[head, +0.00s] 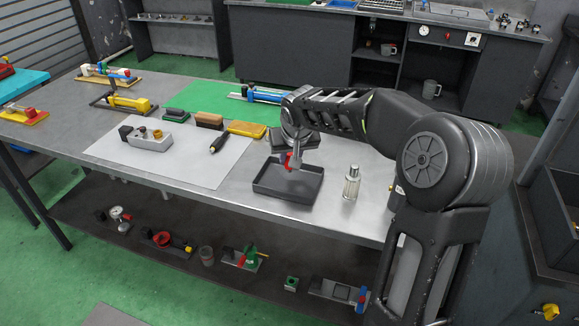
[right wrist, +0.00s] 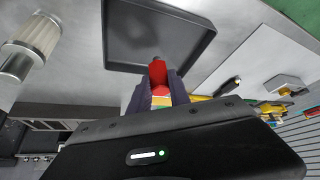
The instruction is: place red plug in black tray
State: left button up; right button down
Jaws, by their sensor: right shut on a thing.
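The black tray (head: 290,192) is a shallow square tray near the front edge of the table, and it looks empty. My right gripper (head: 292,160) hangs above the tray's back part and is shut on the red plug (head: 288,162). In the right wrist view, the red plug (right wrist: 158,75) sticks out from between the fingers (right wrist: 160,92), with its tip over the edge of the black tray (right wrist: 168,8). The plug appears apart from the tray. My left gripper is not in view.
A clear bottle with a metal cap (head: 352,183) stands right of the tray. Left are a white mat (head: 195,172) with a grey fixture block (head: 150,138), a dark-handled tool (head: 217,144) and brushes or blocks (head: 246,129). A blue cylinder (head: 258,95) lies behind.

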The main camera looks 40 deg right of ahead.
aim_at(290, 169)
jog(key=shift+f, duration=1.85)
jog(key=shift+f, duration=0.1)
jog(key=shift+f, duration=0.15)
jog(key=c, duration=1.2)
grip_release()
jog(key=shift+r, duration=0.4)
jog(key=v, duration=1.1)
jog(key=shift+s+r+b, duration=0.25)
jog(key=shift+r+b, duration=0.05)
jog(key=shift+a, duration=0.1)
